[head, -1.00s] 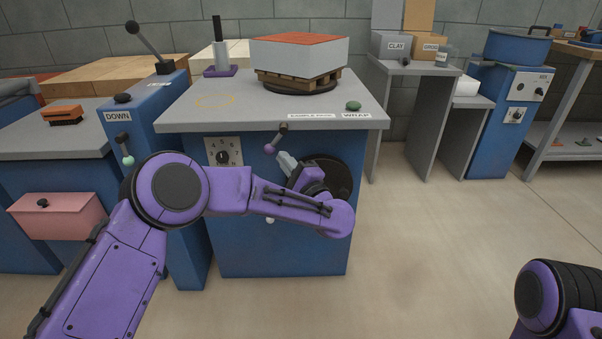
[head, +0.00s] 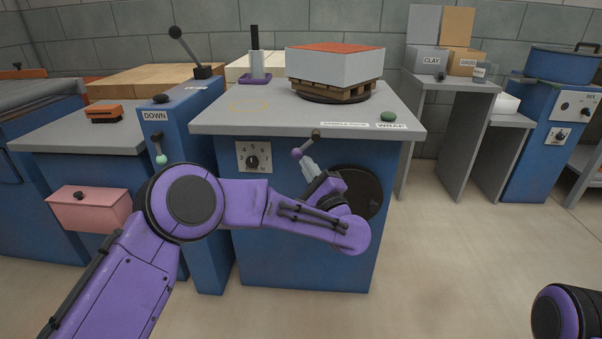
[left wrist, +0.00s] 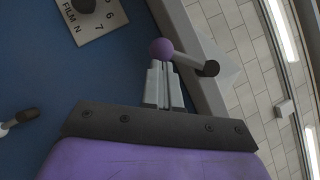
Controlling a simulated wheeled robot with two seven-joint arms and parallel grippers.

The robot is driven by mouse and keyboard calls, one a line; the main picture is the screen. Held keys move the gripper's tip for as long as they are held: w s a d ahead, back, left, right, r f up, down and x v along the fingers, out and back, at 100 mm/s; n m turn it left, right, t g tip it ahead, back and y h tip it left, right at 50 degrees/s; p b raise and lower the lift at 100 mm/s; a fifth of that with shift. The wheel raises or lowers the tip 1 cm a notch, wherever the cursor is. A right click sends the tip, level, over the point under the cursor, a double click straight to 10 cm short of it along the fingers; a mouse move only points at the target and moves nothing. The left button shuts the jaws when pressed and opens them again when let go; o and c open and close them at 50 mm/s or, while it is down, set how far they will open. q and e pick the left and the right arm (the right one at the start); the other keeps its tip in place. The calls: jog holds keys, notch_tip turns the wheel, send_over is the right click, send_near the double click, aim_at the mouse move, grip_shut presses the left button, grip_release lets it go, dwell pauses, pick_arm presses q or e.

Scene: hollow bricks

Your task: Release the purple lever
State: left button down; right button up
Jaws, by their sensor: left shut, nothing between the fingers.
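My right gripper is out of view; only part of the right arm shows at the lower right.
A numbered dial (head: 253,160) is left of the lever, and a dark round disc (head: 362,190) is right of it. A wrapped stack on a pallet (head: 335,72) and a green button (head: 388,117) are on top. A teal-knobbed lever (head: 161,159) hangs under the DOWN label. Floor at right is clear.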

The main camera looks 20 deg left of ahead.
pick_arm(q)
jog(key=shift+s+a+r+m+t+h+b, duration=0.1)
jog(key=shift+a+r+m+t+h+b, duration=0.2)
jog(key=shift+a+m+t+h, duration=0.8)
jog(key=shift+s+d+r+m+t+h+b, duration=0.2)
jog(key=shift+m+t, duration=0.45)
jog(key=shift+m, duration=1.25)
jog(key=shift+s+a+r+m+t+h+b, duration=0.1)
jog(key=shift+a+r+m+t+h+b, duration=0.25)
jog(key=shift+a+m+t, duration=0.8)
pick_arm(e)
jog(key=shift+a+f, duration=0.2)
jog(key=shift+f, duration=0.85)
pick_arm(q)
jog(key=shift+d+m+g, duration=0.3)
jog(key=shift+d+m, duration=0.15)
jog(key=b, duration=0.2)
send_near(294, 152)
notch_tip(294, 152, down, 5)
jog(key=s+d, duration=0.2)
jog(key=d, duration=0.1)
jog(key=shift+r, duration=0.15)
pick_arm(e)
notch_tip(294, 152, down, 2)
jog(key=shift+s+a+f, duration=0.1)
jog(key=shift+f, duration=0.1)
